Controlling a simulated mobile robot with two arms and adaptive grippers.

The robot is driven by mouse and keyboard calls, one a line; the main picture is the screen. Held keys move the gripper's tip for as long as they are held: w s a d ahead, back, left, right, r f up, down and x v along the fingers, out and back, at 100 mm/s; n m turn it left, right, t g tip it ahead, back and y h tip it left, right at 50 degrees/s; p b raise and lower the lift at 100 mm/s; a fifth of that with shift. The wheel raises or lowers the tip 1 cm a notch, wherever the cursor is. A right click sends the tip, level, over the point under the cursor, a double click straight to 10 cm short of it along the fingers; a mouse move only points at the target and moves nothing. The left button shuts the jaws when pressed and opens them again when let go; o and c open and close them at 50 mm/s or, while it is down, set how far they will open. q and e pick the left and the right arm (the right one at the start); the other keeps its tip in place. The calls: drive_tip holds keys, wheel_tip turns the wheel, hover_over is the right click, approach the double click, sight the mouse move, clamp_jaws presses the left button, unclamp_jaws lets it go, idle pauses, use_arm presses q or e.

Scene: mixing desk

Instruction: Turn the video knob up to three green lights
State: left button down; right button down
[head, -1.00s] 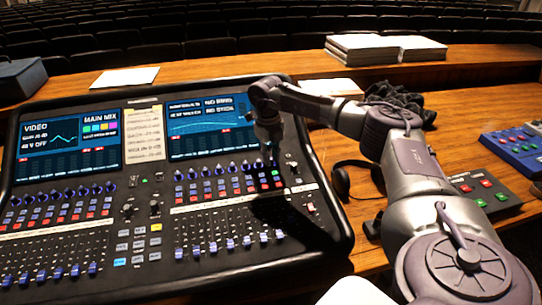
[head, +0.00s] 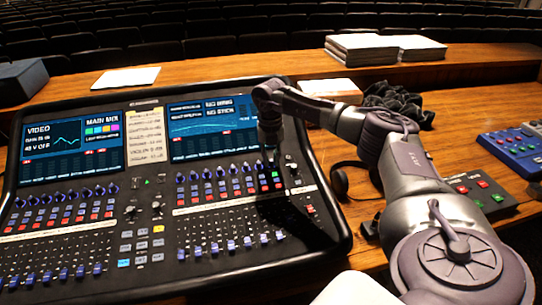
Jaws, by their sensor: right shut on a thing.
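The mixing desk (head: 301,250) is a black console with two screens, rows of blue knobs, lit buttons and faders. The left screen (head: 70,148) reads VIDEO and MAIN MIX. My right gripper (head: 270,158) points down over the right end of the upper right knob row. It is shut on a knob there; its fingers and wrist hide that knob and its label. Just below it, one green light (head: 276,174) shows at the end of a row, with red lights (head: 263,188) beside and below it. My left gripper is not in view.
A black headset (head: 341,180) lies right of the desk. A button box (head: 481,193) and a blue pedal-like unit (head: 513,148) stand further right. Papers (head: 126,77), books (head: 365,48) and a dark cloth (head: 400,103) lie behind. My right arm crosses the wooden table.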

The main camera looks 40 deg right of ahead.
sight(271, 160)
drive_tip(key=shift+d+r+m, duration=0.1)
drive_tip(key=shift+m, duration=0.4)
drive_tip(key=c, duration=1.4)
unclamp_jaws()
wheel_tip(271, 160, up, 12)
